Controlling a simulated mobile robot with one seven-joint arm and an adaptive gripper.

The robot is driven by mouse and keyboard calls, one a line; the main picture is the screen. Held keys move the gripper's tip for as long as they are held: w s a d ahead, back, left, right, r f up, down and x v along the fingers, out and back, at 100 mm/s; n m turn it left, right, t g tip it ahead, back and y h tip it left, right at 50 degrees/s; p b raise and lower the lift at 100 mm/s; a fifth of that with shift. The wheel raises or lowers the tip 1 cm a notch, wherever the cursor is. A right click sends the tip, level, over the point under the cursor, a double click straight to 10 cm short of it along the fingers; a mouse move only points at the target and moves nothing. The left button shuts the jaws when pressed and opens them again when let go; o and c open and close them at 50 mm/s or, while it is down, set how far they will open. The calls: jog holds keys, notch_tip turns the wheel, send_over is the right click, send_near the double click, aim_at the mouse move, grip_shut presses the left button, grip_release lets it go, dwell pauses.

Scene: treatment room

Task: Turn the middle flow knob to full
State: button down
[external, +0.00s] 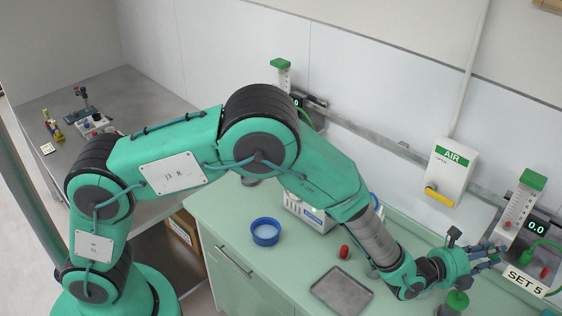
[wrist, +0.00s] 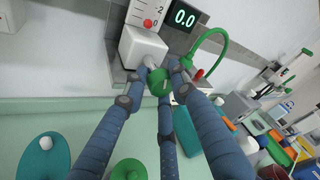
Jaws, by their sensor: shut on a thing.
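The flow meter (external: 518,210) with a green top is on the rail at the right in the external view. Its display (external: 537,227) reads 0.0. In the wrist view its display (wrist: 184,17) also reads 0.0, and a red ball (wrist: 148,23) sits by the 0 mark. A round green knob (wrist: 159,82) projects from the white meter body (wrist: 142,46). My gripper (wrist: 160,76) is shut on this knob, with blue fingers around it. In the external view my gripper (external: 488,252) reaches the meter, and its fingers hide the knob.
A SET 5 sign (external: 523,282) stands just right of my gripper. A green hose (wrist: 210,34) curves beside the meter. A metal tray (external: 341,291), blue ring-shaped dish (external: 265,232) and red item (external: 344,252) lie on the counter. Another meter (external: 281,75) stands behind my arm.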

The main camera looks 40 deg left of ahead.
jog(key=n+b, duration=0.1)
jog(key=b, duration=0.1)
jog(key=n+t+h+b, duration=0.1)
jog(key=b, duration=0.1)
jog(key=shift+s+d+f, duration=0.1)
jog(key=shift+d+f, duration=0.05)
jog(key=shift+f, duration=0.2)
jog(key=n+t+b, duration=0.1)
jog(key=n+b, duration=0.1)
jog(key=b, duration=0.1)
jog(key=shift+r+b, duration=0.15)
jog(key=shift+b, duration=0.25)
jog(key=shift+r+n, duration=0.1)
jog(key=shift+n, duration=0.2)
jog(key=c, duration=1.4)
grip_release()
jog(key=shift+c, duration=0.2)
jog(key=shift+r+m+p, duration=0.25)
jog(key=shift+m+p, duration=0.25)
jog(key=shift+p, duration=0.5)
jog(key=shift+g+p, duration=0.3)
jog(key=shift+p, duration=0.05)
